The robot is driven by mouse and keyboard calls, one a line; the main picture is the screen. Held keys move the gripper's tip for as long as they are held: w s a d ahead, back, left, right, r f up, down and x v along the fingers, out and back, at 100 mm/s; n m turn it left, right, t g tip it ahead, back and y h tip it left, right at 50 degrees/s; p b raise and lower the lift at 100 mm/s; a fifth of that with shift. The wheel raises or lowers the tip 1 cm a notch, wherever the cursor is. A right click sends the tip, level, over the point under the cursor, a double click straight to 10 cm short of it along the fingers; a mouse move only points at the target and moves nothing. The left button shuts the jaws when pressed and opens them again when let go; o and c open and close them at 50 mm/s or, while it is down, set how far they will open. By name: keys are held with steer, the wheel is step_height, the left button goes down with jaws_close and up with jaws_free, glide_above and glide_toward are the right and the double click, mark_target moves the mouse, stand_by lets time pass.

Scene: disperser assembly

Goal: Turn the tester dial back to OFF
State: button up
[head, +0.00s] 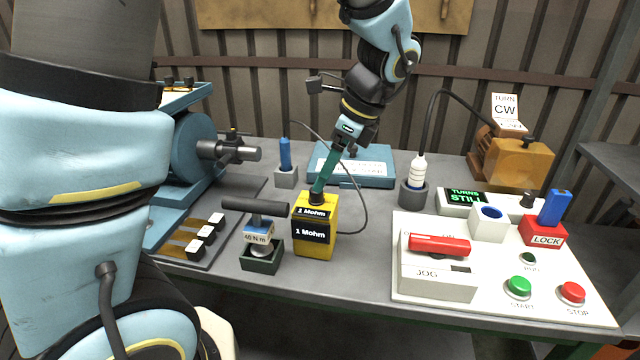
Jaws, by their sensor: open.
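The yellow tester (316,248) stands upright on the bench in the middle of the head view. Its black labels read "1 Mohm". A dark dial (317,198) sits on its top. My gripper (319,188) points down at the dial from above, with its green fingers right at it. The fingers are open, and I cannot tell whether they touch the dial. The dial's pointer and its OFF mark are hidden or too small to read.
A torque tool marked "40 N m" (258,232) stands in a dark holder just left. A white control panel (470,301) with buttons and a red handle is to the right. A blue machine (190,150) stands left.

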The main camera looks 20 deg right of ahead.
mark_target(316, 195)
steer(key=shift+x, duration=2.2)
jaws_close()
